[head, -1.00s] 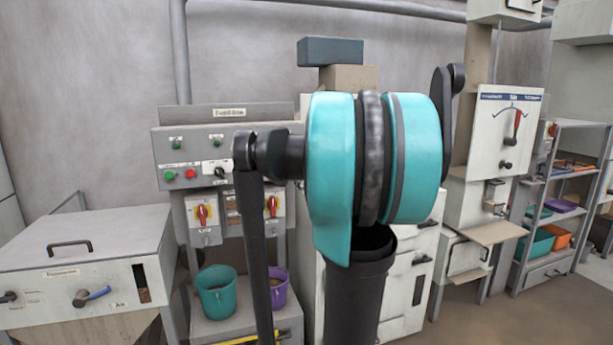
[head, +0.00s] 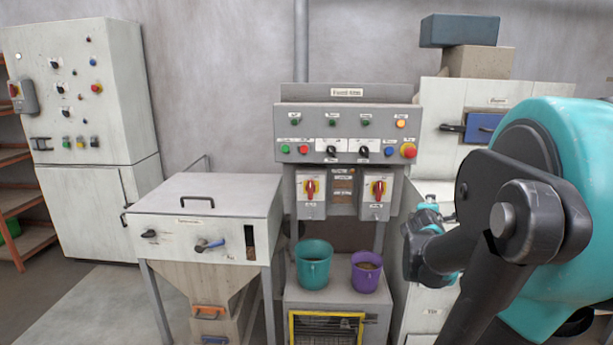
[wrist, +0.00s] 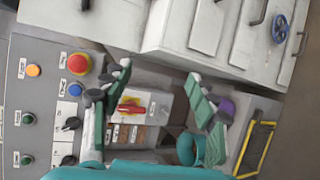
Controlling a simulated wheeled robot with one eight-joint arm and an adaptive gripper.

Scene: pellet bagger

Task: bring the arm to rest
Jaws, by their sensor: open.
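My gripper (wrist: 165,98) shows in the wrist view with its two green-and-grey fingers spread wide apart. Nothing is between the fingertips; the control panel and a red switch lie behind them, apart from the fingers as far as I can tell. In the head view my teal and black arm (head: 545,190) fills the right side, with a bent elbow close to the camera. A smaller teal and dark wrist part (head: 428,240) shows beyond it, in front of the white machine. The fingertips cannot be made out in the head view.
A grey control panel (head: 345,130) with buttons and red switches stands at the middle. Below it, a teal bucket (head: 313,265) and a purple bucket (head: 366,272) stand on a low cabinet. A hopper (head: 205,215) and a tall white cabinet (head: 85,100) stand left. Floor is free at lower left.

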